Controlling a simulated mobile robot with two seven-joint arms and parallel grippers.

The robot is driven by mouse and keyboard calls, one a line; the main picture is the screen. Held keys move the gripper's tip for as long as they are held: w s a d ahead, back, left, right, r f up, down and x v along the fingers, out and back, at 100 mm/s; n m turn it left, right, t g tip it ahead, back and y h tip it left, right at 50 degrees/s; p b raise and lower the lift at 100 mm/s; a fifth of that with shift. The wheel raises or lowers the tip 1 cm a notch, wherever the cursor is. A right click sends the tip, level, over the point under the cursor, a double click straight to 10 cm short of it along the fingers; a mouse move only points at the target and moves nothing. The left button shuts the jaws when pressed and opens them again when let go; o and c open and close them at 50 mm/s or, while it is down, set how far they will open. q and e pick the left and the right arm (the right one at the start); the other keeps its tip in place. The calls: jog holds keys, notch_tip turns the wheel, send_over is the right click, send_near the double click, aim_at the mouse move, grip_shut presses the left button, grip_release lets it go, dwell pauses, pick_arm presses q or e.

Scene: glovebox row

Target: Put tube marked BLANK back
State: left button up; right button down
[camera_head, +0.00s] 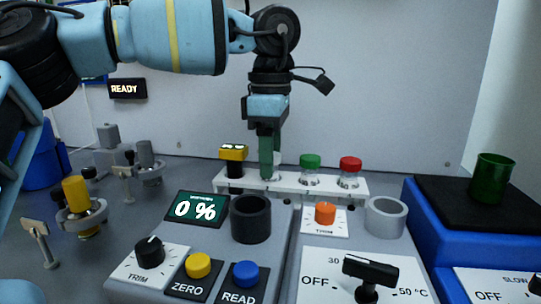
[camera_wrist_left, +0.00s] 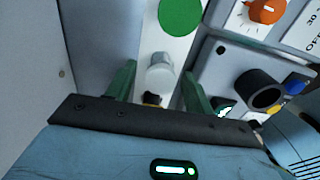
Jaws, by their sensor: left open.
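My left gripper (camera_head: 268,174) points straight down over the white rack (camera_head: 225,183), at its second place from the left. A yellow-topped dark item (camera_head: 233,153) stands at the left end. I cannot read the word BLANK on any tube. My right gripper is not in view.
In front of the rack are a black cylindrical well (camera_head: 251,218), a grey well (camera_head: 385,217) and a display reading 0 % (camera_head: 196,208). Knobs and buttons fill the panels nearer me. A green cup (camera_head: 491,180) stands on a black pad at right. Metal fittings stand at left.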

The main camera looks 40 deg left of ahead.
pick_arm(q)
notch_tip(320, 180, up, 12)
jog(key=p, duration=0.3)
jog(key=shift+f, duration=0.15)
dwell(0.8)
